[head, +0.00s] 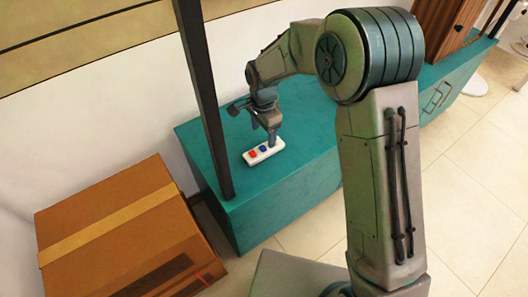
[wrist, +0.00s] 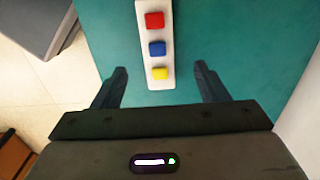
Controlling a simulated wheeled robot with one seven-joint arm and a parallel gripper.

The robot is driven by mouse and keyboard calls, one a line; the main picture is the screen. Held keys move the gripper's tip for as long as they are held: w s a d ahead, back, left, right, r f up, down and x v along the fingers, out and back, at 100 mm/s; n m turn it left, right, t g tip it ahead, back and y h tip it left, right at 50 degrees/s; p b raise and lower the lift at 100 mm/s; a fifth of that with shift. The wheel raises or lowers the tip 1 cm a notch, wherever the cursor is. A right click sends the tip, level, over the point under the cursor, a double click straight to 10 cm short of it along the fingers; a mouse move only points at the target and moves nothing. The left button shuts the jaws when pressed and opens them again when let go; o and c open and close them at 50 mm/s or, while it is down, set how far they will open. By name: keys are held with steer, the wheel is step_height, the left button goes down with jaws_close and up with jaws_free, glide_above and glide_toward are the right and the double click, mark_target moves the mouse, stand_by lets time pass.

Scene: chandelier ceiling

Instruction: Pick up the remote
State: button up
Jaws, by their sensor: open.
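The remote (head: 262,152) is a white bar with coloured buttons, lying on the teal bench in the head view. In the wrist view the remote (wrist: 156,60) shows a red, a blue and a yellow button in a row, and its far end runs out of the top of the picture. My gripper (head: 271,139) is over the right end of the remote in the head view. In the wrist view my gripper (wrist: 160,80) is open, with one finger on each side of the remote's near end. A gap shows between each finger and the remote.
The teal bench (head: 300,185) has bare surface around the remote. A dark post (head: 205,110) rises from the bench left of my gripper. A cardboard box (head: 120,230) stands at the lower left. A wall runs behind the bench. Tiled floor (head: 395,185) lies in front.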

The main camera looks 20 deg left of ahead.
mark_target(264, 147)
step_height(264, 147, down, 8)
steer(key=shift+s+d+r+b, duration=0.1)
steer(key=shift+r+b, duration=0.15)
steer(key=shift+b, duration=0.25)
steer(key=c, duration=1.2)
